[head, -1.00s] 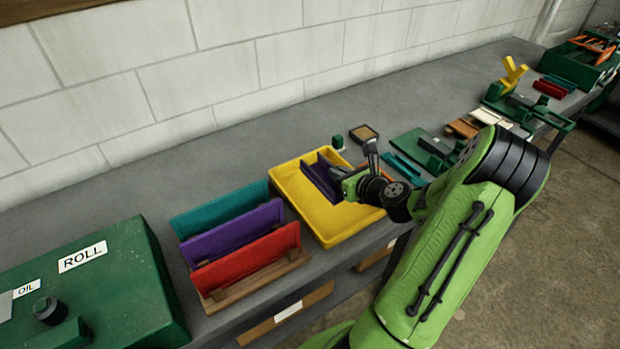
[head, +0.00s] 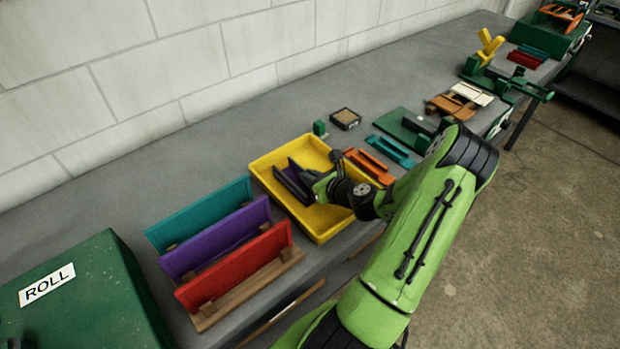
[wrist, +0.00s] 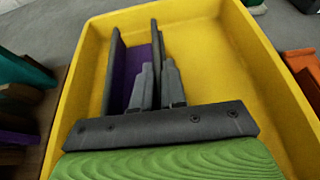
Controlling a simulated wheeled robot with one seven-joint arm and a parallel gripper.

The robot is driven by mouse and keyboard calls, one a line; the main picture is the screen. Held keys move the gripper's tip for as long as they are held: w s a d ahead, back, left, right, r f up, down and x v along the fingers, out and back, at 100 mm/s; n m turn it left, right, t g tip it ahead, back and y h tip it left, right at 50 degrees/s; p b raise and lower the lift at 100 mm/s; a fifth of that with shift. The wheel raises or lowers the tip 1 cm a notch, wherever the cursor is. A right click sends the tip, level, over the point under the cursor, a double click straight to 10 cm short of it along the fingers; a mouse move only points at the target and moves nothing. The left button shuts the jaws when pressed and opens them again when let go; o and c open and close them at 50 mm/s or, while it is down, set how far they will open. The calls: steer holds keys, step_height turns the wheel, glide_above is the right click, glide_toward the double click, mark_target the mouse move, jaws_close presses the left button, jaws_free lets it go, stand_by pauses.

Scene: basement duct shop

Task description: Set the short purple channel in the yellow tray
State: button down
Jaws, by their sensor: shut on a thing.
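The short purple channel (head: 291,182) is inside the yellow tray (head: 322,233), toward its left side. In the wrist view the channel (wrist: 129,72) shows a purple inner face and dark walls, lying lengthwise along the tray (wrist: 215,60). My gripper (head: 308,178) reaches into the tray from the right. In the wrist view my gripper's fingers (wrist: 157,82) are close together, shut on the channel's right wall. The channel looks low in the tray; whether its underside touches the floor is hidden.
Long teal (head: 205,212), purple (head: 220,238) and red (head: 238,266) channels stand in a wooden rack left of the tray. A green box (head: 95,300) is further left. An orange channel (head: 368,166) lies just right of the tray, with teal pieces (head: 392,150) beyond.

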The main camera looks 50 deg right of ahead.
steer(key=c, duration=1.6)
jaws_free()
steer(key=shift+f, duration=0.1)
steer(key=shift+c, duration=0.2)
steer(key=o, duration=0.5)
steer(key=shift+c, duration=0.2)
steer(key=shift+s+r, duration=0.2)
steer(key=shift+r, duration=0.05)
steer(key=p+v, duration=0.1)
steer(key=v, duration=1)
steer(key=shift+s+r, duration=0.15)
steer(key=shift+s, duration=0.1)
steer(key=shift+a, duration=0.1)
